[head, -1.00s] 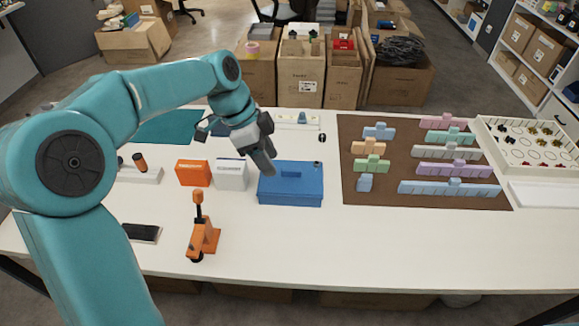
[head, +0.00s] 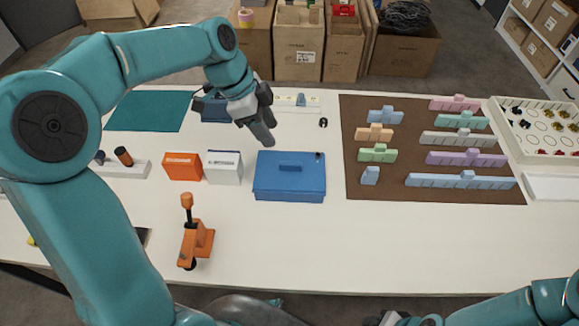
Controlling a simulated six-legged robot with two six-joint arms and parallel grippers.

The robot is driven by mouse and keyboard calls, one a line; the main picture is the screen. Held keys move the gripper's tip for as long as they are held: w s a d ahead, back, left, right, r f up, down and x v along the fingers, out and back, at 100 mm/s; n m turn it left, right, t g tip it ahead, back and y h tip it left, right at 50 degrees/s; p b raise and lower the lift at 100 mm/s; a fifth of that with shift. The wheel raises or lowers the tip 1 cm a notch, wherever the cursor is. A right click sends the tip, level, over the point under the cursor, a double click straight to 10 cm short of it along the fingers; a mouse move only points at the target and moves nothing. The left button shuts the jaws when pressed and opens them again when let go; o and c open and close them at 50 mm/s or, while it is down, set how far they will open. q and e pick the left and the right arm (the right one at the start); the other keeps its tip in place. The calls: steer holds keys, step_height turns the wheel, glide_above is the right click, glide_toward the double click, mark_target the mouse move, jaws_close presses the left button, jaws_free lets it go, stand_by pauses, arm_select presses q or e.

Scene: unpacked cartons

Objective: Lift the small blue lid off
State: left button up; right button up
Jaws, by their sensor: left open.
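A blue box stands mid-table with its flat blue lid (head: 305,180) on top; a raised bar handle (head: 291,168) runs across the lid. My left gripper (head: 264,132) is open, pointing down just beyond the lid's back left corner in the picture. A small gap shows between its fingertips and the lid, and nothing is between the fingers. My right arm comes in low at the right, and its gripper (head: 392,319) is cut off by the bottom edge, so its jaws cannot be read.
An orange box (head: 182,167) and a white box (head: 223,168) stand left of the blue box. A brown mat (head: 400,190) with pastel blocks lies right.

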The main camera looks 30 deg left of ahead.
arm_select(q)
glide_above(290, 163)
steer(key=s+a, duration=0.1)
steer(key=a, duration=0.1)
step_height(290, 163, down, 6)
steer(key=shift+s+f, duration=0.15)
steer(key=shift+f, duration=0.05)
steer(key=x, duration=0.5)
steer(key=shift+a+f, duration=0.1)
jaws_close()
